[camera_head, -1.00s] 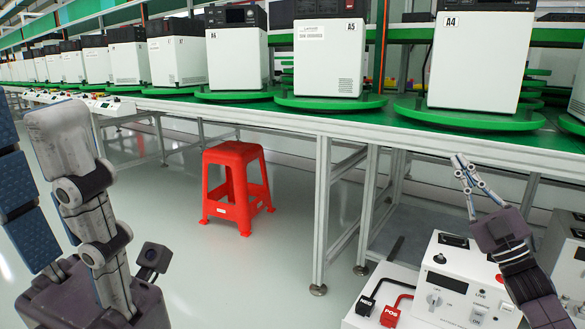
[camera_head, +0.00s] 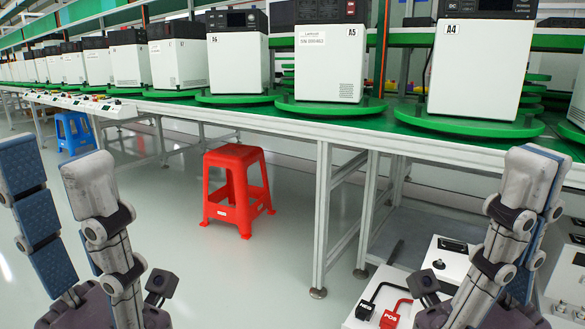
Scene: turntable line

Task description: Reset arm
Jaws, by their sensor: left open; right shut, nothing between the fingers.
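My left gripper (camera_head: 55,165) stands upright at the left edge, close to the camera. Its two fingers are spread apart, with blue pads on the outer one, and nothing lies between them. My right gripper (camera_head: 538,168) stands upright at the right, also close to the camera. Its fingers lie together and hold nothing. It covers much of the white test boxes behind it. Both gripper bodies show at the bottom edge.
A green-topped bench (camera_head: 330,123) runs across, with white units such as A5 (camera_head: 328,65) and A4 (camera_head: 475,70) on green turntables. A red stool (camera_head: 235,188) and a blue stool (camera_head: 74,132) stand below. A white box with NEG and POS leads (camera_head: 389,316) is at lower right. The floor between is clear.

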